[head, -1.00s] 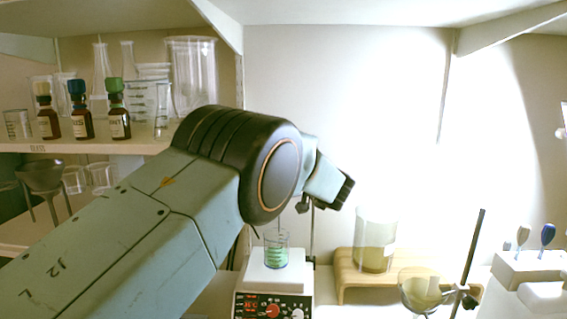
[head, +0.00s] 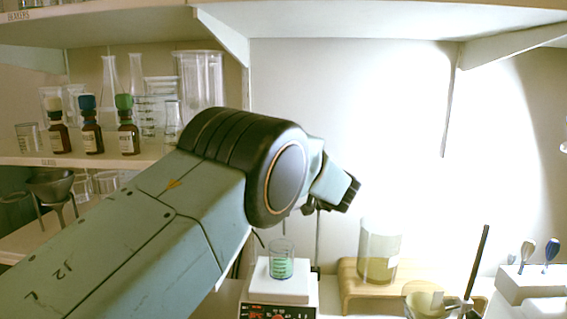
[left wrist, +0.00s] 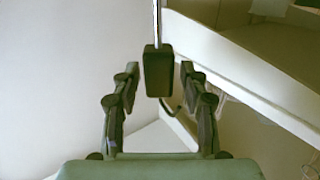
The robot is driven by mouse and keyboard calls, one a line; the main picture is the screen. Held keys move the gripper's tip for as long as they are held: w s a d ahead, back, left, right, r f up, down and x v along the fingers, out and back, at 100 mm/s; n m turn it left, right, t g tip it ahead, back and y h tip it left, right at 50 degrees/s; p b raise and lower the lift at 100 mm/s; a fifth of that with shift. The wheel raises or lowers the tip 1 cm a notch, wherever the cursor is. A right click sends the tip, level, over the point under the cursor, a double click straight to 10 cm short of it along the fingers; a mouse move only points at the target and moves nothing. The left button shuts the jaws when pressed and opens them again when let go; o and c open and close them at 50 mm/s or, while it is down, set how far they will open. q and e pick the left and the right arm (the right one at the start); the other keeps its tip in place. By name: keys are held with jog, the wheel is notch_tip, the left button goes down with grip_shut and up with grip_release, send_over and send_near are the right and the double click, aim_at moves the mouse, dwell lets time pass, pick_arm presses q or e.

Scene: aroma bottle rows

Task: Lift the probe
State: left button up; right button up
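In the left wrist view, a dark block on a thin metal rod, seemingly the probe (left wrist: 157,75), stands between the fingertips of my left gripper (left wrist: 159,82). The fingers are apart, with a visible gap on each side of the block. A thin dark cable curves beside it. In the head view my left arm crosses the middle and hides much of the area; its fingers cannot be made out clearly. A beaker with green liquid (head: 281,264) stands on a white hotplate (head: 283,289) below the wrist. My right gripper is not in view.
A thin upright rod (head: 318,235) stands behind the beaker. A wooden stand (head: 348,283) holds a large jar (head: 379,255) at right. Brown bottles (head: 92,138) and clear glassware stand on the left shelf (head: 85,159). A shelf edge (left wrist: 245,75) lies close right of the gripper.

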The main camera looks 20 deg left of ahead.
pick_arm(q)
jog(key=shift+f, duration=0.15)
notch_tip(320, 180, up, 10)
jog(key=shift+r, duration=0.1)
dwell(0.5)
dwell(0.5)
